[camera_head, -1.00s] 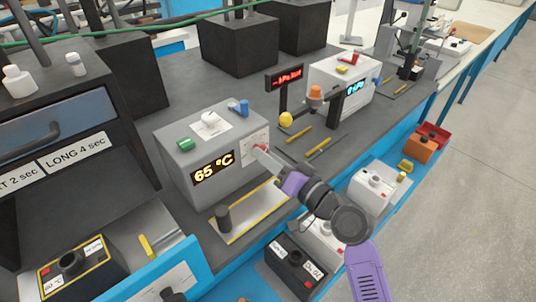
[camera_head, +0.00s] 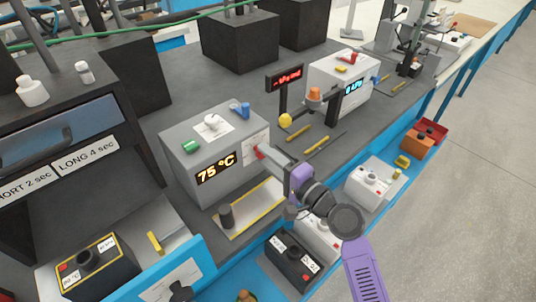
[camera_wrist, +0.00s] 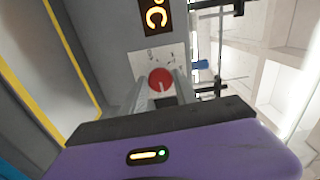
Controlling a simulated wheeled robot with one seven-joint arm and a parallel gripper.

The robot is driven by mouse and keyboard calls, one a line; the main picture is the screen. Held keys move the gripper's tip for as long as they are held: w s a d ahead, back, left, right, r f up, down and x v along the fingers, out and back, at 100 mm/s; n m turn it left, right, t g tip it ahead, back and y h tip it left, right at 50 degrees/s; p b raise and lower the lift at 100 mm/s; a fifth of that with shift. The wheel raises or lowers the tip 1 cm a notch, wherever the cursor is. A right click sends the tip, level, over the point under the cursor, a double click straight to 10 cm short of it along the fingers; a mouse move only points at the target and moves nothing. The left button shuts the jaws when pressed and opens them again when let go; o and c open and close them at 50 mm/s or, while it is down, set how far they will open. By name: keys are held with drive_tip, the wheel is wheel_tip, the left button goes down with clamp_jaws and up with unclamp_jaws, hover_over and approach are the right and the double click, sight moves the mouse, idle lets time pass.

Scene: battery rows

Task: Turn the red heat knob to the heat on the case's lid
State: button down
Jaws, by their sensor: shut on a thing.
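The red heat knob (camera_wrist: 161,79) sits on a white dial plate on the side of a grey heater box (camera_head: 190,165). My gripper (camera_head: 268,156) reaches it from the right in the head view. In the wrist view, my gripper's fingers (camera_wrist: 160,92) are shut on the knob, one on each side. The box's orange display (camera_head: 216,168) reads 75 °C. The black case (camera_head: 292,258) stands below my wrist on the blue shelf, with small labels on its lid that I cannot read. Another black case (camera_head: 93,268) with a yellow-edged lid stands at the lower left.
A yellow-edged plate with a black post (camera_head: 226,216) lies in front of the heater box. White cases (camera_head: 368,180) stand along the blue shelf at right. A second grey box (camera_head: 340,82) and yellow sticks (camera_head: 317,145) are farther back. The floor at right is clear.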

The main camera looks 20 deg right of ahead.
drive_tip(key=shift+m, duration=0.4)
drive_tip(key=shift+f, duration=0.1)
drive_tip(key=c, duration=1)
unclamp_jaws()
drive_tip(key=b+v, duration=0.1)
drive_tip(key=v, duration=0.7)
drive_tip(key=shift+w, duration=0.1)
